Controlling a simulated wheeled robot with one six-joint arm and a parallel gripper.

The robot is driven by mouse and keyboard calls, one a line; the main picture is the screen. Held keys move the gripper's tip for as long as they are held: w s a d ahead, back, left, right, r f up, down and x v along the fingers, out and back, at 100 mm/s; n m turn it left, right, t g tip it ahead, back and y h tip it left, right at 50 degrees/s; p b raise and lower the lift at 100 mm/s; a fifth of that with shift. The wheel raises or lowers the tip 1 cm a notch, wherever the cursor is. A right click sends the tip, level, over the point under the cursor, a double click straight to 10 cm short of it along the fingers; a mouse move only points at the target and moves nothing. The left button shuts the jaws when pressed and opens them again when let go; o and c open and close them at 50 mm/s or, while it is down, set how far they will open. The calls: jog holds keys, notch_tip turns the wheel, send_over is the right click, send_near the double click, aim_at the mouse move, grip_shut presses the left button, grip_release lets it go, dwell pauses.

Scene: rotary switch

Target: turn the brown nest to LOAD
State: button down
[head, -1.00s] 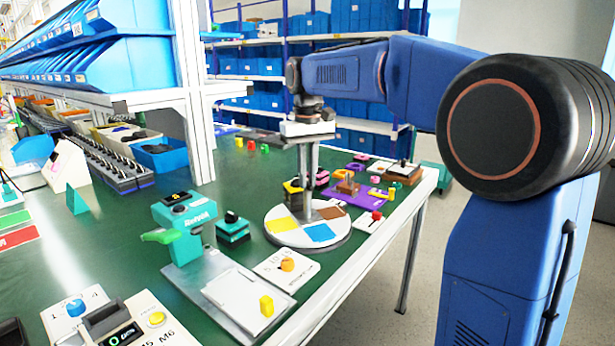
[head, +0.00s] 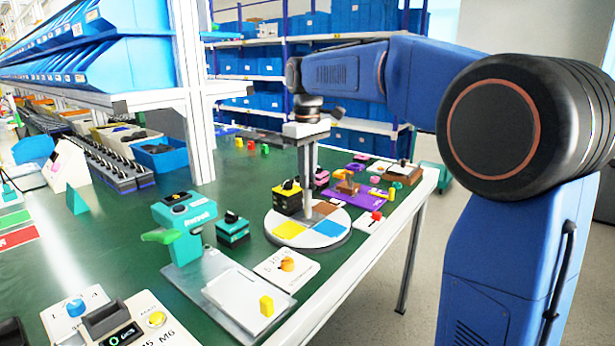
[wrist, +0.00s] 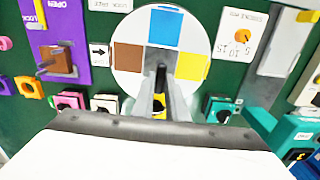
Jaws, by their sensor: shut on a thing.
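The white round turntable (head: 301,245) lies flat on the green table with coloured nests on it. The brown nest (wrist: 128,57) is at the left of the disc in the wrist view, beside a white plate with a black arrow (wrist: 101,50) pointing at the disc. In the head view the brown nest (head: 325,208) is at the disc's back right. The blue nest (wrist: 165,30) and yellow nest (wrist: 191,66) also show. My gripper (wrist: 160,72) points down at the disc's middle, shut on the centre knob, which its fingers mostly hide. I cannot read LOAD anywhere.
A yellow box with a black knob (head: 287,199) stands close behind the disc. A teal box (head: 233,229) and a teal press (head: 185,225) stand to the left. A purple board (head: 357,197) and a red-knobbed plate (head: 370,221) are to the right. A dial plate (head: 285,266) lies in front.

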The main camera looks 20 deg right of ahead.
jog(key=shift+n, duration=0.3)
dwell(0.5)
jog(key=c, duration=1.8)
grip_release()
jog(key=shift+o, duration=0.2)
jog(key=shift+r, duration=0.1)
notch_tip(320, 180, up, 17)
jog(key=shift+r, duration=0.15)
